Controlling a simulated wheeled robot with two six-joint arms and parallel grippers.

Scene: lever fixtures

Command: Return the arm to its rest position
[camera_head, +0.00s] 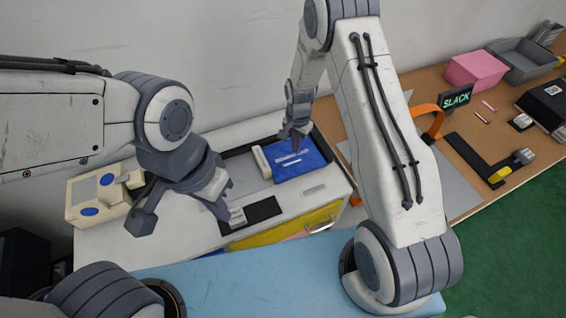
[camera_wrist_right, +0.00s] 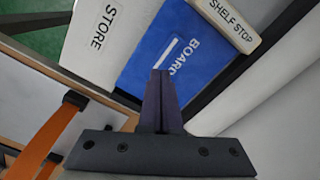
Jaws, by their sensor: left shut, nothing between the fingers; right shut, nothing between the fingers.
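My right gripper (camera_head: 296,146) is shut and empty in the head view, above the blue panel (camera_head: 305,165) in the shallow tray. In the right wrist view its dark fingertips (camera_wrist_right: 161,76) are together in front of the blue panel (camera_wrist_right: 185,40), which reads "BOARD". I cannot tell whether they touch it. My left gripper (camera_head: 221,207) is shut and empty, over the white cabinet top near a black plate (camera_head: 252,214). A cream block (camera_head: 261,163) stands beside the blue panel; in the wrist view the block (camera_wrist_right: 229,22) reads "SHELF STOP".
A pale panel marked "STORE" (camera_wrist_right: 95,42) lies beside the blue one. A cream box with blue discs (camera_head: 88,199) stands at left. An orange bracket (camera_head: 432,119) and a "SLACK" display (camera_head: 456,97) stand on the wooden bench at right. A pink box (camera_head: 475,71) sits farther back.

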